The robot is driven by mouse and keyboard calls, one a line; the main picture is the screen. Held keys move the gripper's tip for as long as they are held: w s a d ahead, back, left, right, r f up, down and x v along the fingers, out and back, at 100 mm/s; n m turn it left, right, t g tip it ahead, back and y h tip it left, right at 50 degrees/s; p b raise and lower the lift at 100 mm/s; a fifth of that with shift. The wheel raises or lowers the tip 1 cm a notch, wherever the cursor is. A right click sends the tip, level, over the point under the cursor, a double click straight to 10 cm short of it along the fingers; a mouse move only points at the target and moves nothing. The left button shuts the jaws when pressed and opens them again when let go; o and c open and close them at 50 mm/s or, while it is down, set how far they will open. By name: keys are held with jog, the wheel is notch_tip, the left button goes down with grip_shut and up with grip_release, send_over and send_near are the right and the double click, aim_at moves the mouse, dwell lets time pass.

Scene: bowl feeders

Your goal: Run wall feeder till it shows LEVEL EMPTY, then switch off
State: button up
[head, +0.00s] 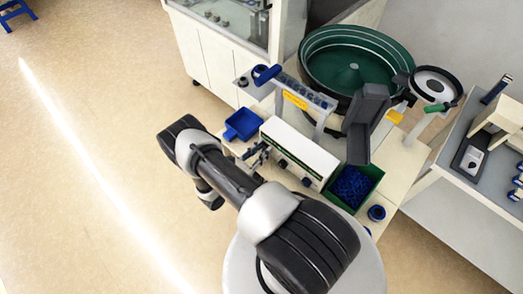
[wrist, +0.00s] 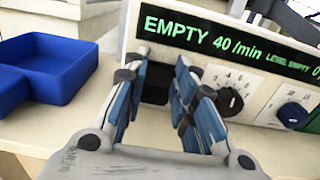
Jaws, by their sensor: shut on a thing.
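The white controller box (head: 300,150) stands on the bench in the head view. Its dark display (wrist: 225,38) in the wrist view shows green text: EMPTY, 40/min, LEVEL EMPTY, and a cut-off figure at the right edge. My gripper (wrist: 160,95) is at the left part of the front panel, its fingers on both sides of a black switch block (wrist: 155,92), shut on it. The fingers hide part of the panel. A black dial (wrist: 230,100) and a dark blue knob (wrist: 292,115) sit to the right. The green bowl feeder (head: 352,62) stands behind the controller.
A blue tray (wrist: 45,68) lies left of the controller. A green bin (head: 371,173) of blue parts stands to its right, with a small blue cup (head: 376,213) beside it. A rail with a yellow label (head: 295,101) spans behind. The floor at left is clear.

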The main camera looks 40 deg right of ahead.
jog(key=shift+c, duration=1.1)
jog(key=f+h+b, duration=0.1)
jog(key=b, duration=0.3)
jog(key=shift+a+f+t+h, duration=0.1)
jog(key=shift+f+t+h, duration=0.05)
jog(key=shift+t+h, duration=0.15)
jog(key=shift+s+f+h+b, duration=0.1)
jog(key=shift+f+h+b, duration=0.05)
jog(key=shift+h+b, duration=0.3)
jog(key=shift+a+h, duration=0.15)
jog(key=shift+h, duration=0.9)
jog(key=o, duration=1.1)
jog(key=shift+c, duration=0.2)
